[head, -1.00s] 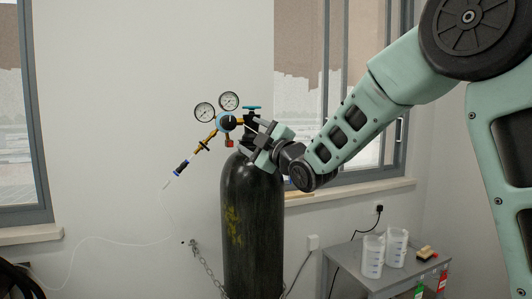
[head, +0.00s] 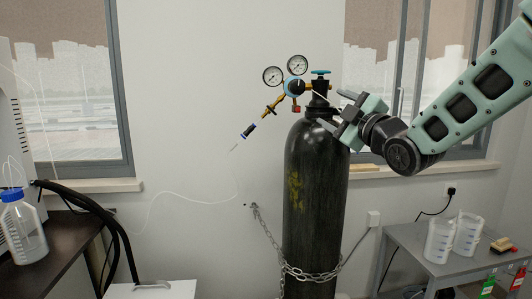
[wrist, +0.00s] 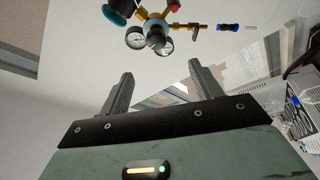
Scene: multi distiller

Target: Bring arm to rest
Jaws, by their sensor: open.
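My arm reaches in from the right in the head view. My gripper (head: 337,111) is beside the neck of a tall black gas cylinder (head: 313,205), just right of the valve. In the wrist view its two fingers (wrist: 161,72) are spread apart with nothing between them. The cylinder carries a blue valve knob (head: 320,72) and a regulator (head: 294,87) with two gauges. In the wrist view, the regulator (wrist: 155,27) shows beyond the fingertips, apart from them.
A chain (head: 312,275) holds the cylinder by the wall. A grey table (head: 405,243) with two white jugs (head: 452,238) stands at the right. A dark bench (head: 60,240) with a blue-capped bottle (head: 22,228) is at the left. Thin tubing crosses the wall.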

